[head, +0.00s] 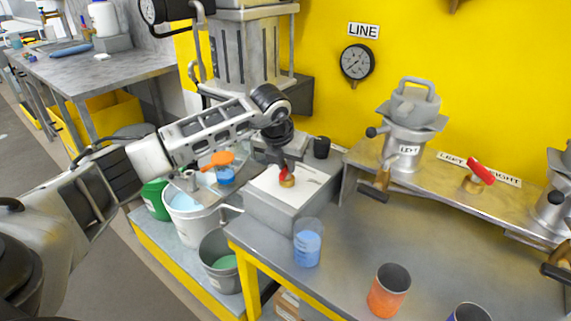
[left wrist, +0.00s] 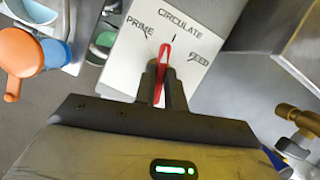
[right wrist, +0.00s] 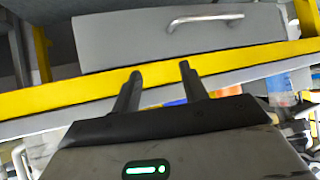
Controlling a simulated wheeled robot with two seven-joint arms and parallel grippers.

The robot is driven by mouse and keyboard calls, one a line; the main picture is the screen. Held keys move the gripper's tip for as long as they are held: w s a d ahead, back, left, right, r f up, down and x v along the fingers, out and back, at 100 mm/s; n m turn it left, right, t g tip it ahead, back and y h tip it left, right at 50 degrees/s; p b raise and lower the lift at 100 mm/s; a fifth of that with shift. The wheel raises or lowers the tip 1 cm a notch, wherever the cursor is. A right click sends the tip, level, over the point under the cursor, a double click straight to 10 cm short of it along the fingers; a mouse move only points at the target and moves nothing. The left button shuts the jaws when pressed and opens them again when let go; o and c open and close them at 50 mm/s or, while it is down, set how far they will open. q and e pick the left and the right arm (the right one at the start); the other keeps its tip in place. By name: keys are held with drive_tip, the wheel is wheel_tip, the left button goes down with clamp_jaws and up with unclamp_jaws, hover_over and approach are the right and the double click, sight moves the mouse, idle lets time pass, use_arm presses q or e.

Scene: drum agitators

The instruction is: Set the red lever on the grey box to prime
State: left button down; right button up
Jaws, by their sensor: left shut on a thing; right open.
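The grey box (head: 262,210) stands at the left end of the grey bench, with a white plate on top. Its red lever (head: 284,172) sits on a brass base. My left gripper (head: 287,163) reaches down over the box and is shut on the lever. In the left wrist view the red lever (left wrist: 164,52) shows between the fingers (left wrist: 160,74). PRIME is at left, CIRCULATE at top and FEED at right. The lever's visible end is between the PRIME and CIRCULATE ticks, nearer CIRCULATE. My right gripper (right wrist: 161,70) is open and empty, in the right wrist view only.
A beaker of blue liquid (head: 307,245) stands just right of the box. An orange cup (head: 388,291) is farther right. Another red-handled valve (head: 480,171) is on the raised shelf behind. Buckets (head: 190,215) stand low at left. The bench's middle is clear.

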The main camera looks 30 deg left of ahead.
use_arm(q)
drive_tip(key=n+y, duration=0.1)
drive_tip(key=n, duration=0.1)
drive_tip(key=shift+d+n+b, duration=0.1)
drive_tip(key=shift+n+b, duration=0.2)
drive_tip(key=shift+b, duration=0.1)
drive_tip(key=shift+n+g+y+b, duration=0.3)
drive_tip(key=shift+n+g+y, duration=0.1)
drive_tip(key=shift+n, duration=0.6)
drive_tip(key=shift+w+n, duration=0.1)
drive_tip(key=shift+n, duration=0.5)
use_arm(e)
drive_tip(key=shift+w+a+f, duration=0.1)
drive_tip(key=shift+a+f, duration=0.1)
drive_tip(key=shift+f, duration=0.15)
use_arm(q)
drive_tip(key=c, duration=1.5)
unclamp_jaws()
drive_tip(key=shift+o, duration=0.2)
drive_tip(key=shift+r, duration=0.15)
